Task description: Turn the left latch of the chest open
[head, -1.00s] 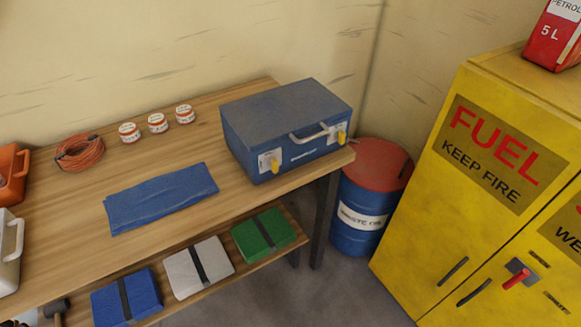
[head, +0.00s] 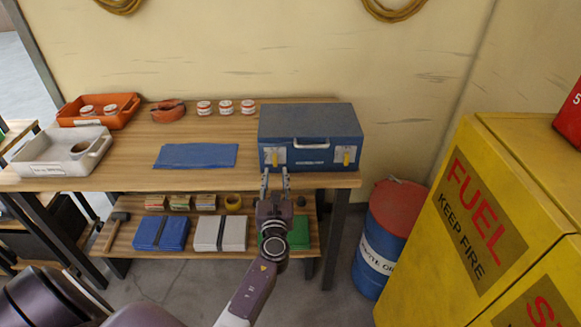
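The blue chest (head: 310,124) stands at the right end of the wooden workbench (head: 200,150), its lid down. Its front has a pale carry handle, a left latch (head: 275,157) and a right latch (head: 346,156). Each latch is a yellow lever on a light plate, and both levers look roughly upright. My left gripper (head: 275,173) is open and empty, its two fingers pointing up at the chest front just below the left latch. I cannot tell whether it touches the chest. My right gripper is not in view.
A blue cloth (head: 196,156) lies on the bench left of the chest. Orange (head: 97,109) and white (head: 62,152) bins stand further left. Folded packs lie on the lower shelf. A blue drum (head: 388,235) and yellow fuel cabinet (head: 480,220) stand at right.

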